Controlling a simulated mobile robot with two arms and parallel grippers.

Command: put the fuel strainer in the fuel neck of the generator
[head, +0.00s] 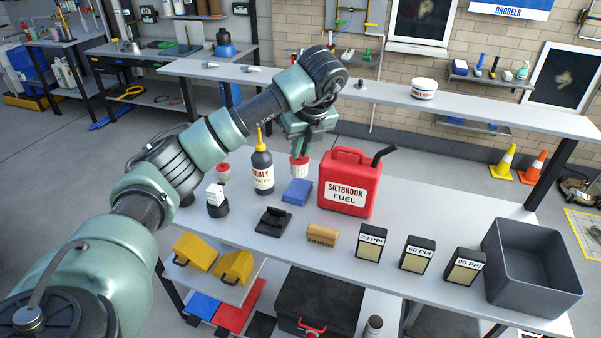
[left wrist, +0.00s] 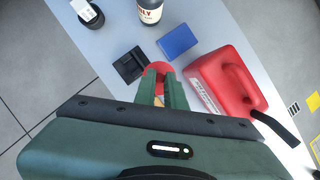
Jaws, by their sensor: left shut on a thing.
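My left gripper (head: 302,149) points down over the near table and is shut on a small red and white thing (head: 299,166), which looks like the fuel strainer. In the left wrist view my fingers (left wrist: 161,77) close on its red rim (left wrist: 160,66). I cannot tell whether its lower end touches the table. A second red and white piece (head: 222,171) stands further left, partly behind my arm. A red fuel can (head: 348,180) stands just right of my gripper. I cannot make out the generator or its fuel neck. My right gripper is out of view.
Around my gripper are a dark bottle (head: 262,171), a blue block (head: 297,192), a black holder (head: 273,221) and a tan roll (head: 322,235). Several labelled black boxes (head: 416,254) and a grey bin (head: 532,268) stand to the right.

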